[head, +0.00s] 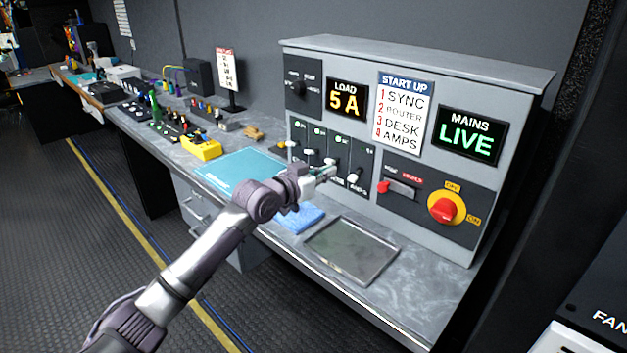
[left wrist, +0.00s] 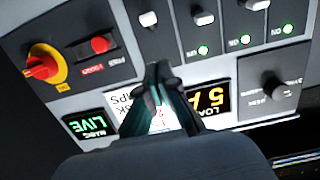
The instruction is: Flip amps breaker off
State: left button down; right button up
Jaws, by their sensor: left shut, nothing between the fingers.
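The amps breaker (head: 353,178) is the rightmost white lever in the row on the grey panel. It sits lower than the neighbouring desk breaker lever (head: 330,161). In the upside-down left wrist view, the amps lever (left wrist: 148,18) is at the top, left of the other levers. My left gripper (head: 325,173) is shut and empty, close in front of the breaker row, left of the amps lever. Its fingertips (left wrist: 160,72) show apart from the lever in the wrist view and cover the area where the amps lamp would be. My right gripper is not in view.
Green lamps (left wrist: 203,50) glow by the other breakers. A red rotary mains switch (head: 446,206) and a red lever (head: 383,187) are right of the breakers. The load display (head: 344,99) reads 5 A.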

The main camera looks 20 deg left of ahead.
pick_arm(q)
jog(key=s, duration=0.2)
jog(key=s+a, duration=0.1)
jog(key=shift+s+a+f, duration=0.1)
jog(key=shift+s+f, duration=0.1)
jog(key=shift+s, duration=0.15)
